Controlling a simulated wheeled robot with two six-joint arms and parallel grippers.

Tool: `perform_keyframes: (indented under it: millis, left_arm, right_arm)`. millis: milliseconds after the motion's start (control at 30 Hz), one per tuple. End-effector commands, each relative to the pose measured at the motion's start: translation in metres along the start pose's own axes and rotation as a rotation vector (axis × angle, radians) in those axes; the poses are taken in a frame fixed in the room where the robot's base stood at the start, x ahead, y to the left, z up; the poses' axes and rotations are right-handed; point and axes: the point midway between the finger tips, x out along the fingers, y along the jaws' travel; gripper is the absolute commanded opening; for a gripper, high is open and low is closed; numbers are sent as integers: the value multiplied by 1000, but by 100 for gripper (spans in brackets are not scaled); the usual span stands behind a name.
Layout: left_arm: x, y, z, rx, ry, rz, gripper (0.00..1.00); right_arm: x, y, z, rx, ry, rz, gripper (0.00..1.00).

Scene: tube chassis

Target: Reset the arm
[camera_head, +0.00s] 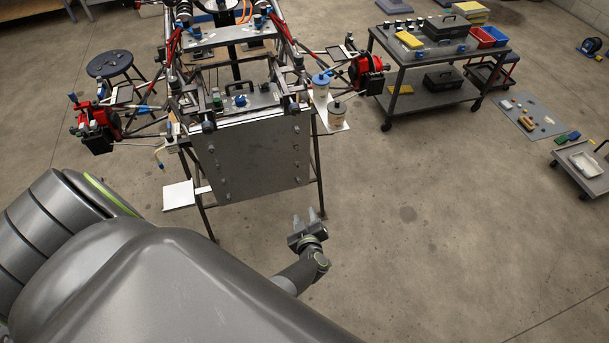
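My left gripper (304,216) is near the middle of the picture, above the bare floor. My large grey arm link covers the lower left and hides part of the forearm. My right gripper does not show.
The tube chassis stands on thin legs, with a white plate (179,195) low at its left. A wheeled tool cart (436,97) and a low trolley (583,170) stand right. The floor at centre right is clear.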

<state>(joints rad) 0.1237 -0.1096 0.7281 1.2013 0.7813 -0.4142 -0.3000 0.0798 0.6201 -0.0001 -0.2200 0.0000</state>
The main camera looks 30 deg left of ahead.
Motion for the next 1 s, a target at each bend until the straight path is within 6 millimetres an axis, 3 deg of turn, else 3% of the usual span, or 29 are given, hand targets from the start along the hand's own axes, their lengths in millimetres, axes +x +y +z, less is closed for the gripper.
perform_keyframes:
  millis: [333,467,567,667,800,1000]
  left_arm:
    - [1,-2,2,6,-4,4,38]
    - [1,-23,26,68,-57,53,38]
    - [-4,-57,63,173,-158,123,38]
    - [-18,-107,111,313,-311,189,38]
    - [-50,-190,170,513,-549,228,38]
    - [-105,-316,219,775,-866,188,38]
  right_arm:
    - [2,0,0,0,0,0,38]
    - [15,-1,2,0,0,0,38]
    - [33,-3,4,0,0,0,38]
    - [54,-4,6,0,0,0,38]
    - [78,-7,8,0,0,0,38]
    - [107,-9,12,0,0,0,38]
